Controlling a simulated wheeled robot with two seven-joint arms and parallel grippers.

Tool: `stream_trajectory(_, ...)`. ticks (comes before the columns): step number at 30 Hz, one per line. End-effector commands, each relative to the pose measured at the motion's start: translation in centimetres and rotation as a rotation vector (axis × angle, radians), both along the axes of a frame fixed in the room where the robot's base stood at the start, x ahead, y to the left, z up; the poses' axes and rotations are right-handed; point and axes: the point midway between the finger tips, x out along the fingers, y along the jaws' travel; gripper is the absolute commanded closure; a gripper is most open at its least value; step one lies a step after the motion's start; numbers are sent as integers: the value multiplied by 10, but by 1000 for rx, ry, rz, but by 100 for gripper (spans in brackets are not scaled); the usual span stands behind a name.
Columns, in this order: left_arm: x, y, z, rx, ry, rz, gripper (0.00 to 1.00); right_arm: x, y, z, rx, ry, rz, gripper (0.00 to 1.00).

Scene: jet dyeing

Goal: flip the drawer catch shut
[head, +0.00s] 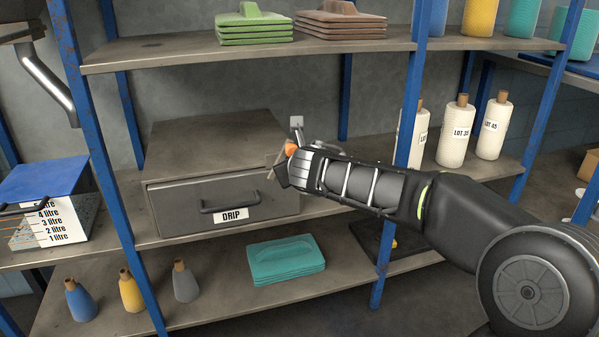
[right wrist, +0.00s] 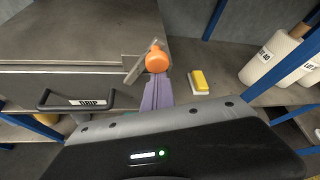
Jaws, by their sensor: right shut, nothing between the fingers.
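The grey drawer (head: 180,209), labelled DRIP with a dark bar handle, sits in its metal housing and looks closed. The catch, a grey metal lever with an orange knob (head: 291,148), is at the housing's front right corner. The knob also shows in the right wrist view (right wrist: 157,58), with the lever tilted beside it. My right gripper (head: 284,170) is shut and empty at the catch. In the right wrist view its purplish fingers (right wrist: 157,92) reach just below the knob; I cannot tell whether they touch it. My left gripper is not in view.
Blue shelf posts (head: 401,150) stand right of the housing, close to my right arm. Lot-labelled white cones (head: 456,132) stand behind that arm. A teal stack (head: 286,262) lies on the lower shelf. A yellow and white block (right wrist: 201,82) lies right of the gripper.

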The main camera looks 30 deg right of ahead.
Motion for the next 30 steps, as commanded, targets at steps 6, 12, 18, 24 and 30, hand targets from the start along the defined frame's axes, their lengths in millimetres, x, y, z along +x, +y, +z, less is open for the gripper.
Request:
stream_trajectory(6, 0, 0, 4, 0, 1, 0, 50, 2, 8, 7, -193, 47, 4, 100)
stream_trajectory(12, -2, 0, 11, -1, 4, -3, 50, 4, 13, 11, -322, 78, 5, 100)
stream_trajectory(18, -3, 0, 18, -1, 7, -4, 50, 4, 15, 12, -338, 81, 4, 100)
stream_trajectory(24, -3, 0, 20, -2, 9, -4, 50, 5, 17, 12, -335, 80, 4, 100)
stream_trajectory(30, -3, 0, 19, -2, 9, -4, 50, 5, 17, 11, -335, 80, 5, 100)
